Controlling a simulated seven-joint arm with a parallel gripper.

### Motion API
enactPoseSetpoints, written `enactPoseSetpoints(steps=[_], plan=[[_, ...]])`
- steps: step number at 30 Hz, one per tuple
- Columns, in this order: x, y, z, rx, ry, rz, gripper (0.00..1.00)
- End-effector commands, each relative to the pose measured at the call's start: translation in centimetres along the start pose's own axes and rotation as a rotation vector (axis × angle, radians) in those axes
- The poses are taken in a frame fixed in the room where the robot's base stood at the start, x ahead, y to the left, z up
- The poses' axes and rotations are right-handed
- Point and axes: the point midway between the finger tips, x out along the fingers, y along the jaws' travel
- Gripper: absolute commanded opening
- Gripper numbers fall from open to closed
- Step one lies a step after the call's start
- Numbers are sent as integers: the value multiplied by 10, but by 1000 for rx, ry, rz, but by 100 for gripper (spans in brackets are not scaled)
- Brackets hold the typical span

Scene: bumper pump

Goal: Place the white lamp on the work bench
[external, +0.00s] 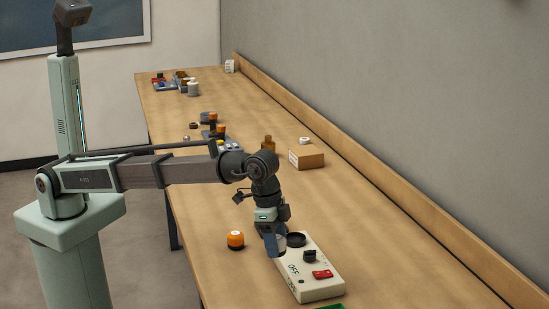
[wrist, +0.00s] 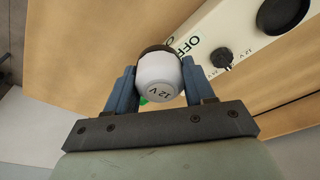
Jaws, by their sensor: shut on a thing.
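The white lamp (wrist: 158,78), marked "12 V" with a dark base, is held between the two blue fingers of my gripper (wrist: 158,85) in the wrist view. In the external view my gripper (external: 274,243) is low over the work bench (external: 400,255), at the left edge of the cream control box. The lamp (external: 281,243) shows only partly there, behind the fingers. Whether the lamp touches the box or the bench cannot be told.
The cream box (external: 312,282) carries an OFF label, a black knob, a red switch and a dark round socket (external: 295,240). An orange lamp (external: 235,240) stands to its left. A cardboard box (external: 306,158) and a brown bottle (external: 267,143) stand farther back. Bench right of the box is clear.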

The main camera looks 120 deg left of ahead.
Motion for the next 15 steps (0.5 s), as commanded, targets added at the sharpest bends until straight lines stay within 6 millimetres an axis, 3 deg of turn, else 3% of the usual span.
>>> enactPoseSetpoints(steps=[1, 9, 15], plan=[[0, 2, 15, 11, -1, 1, 21], [1, -6, 57, 55, -16, 6, 21], [3, -7, 64, 118, -35, 9, 21]])
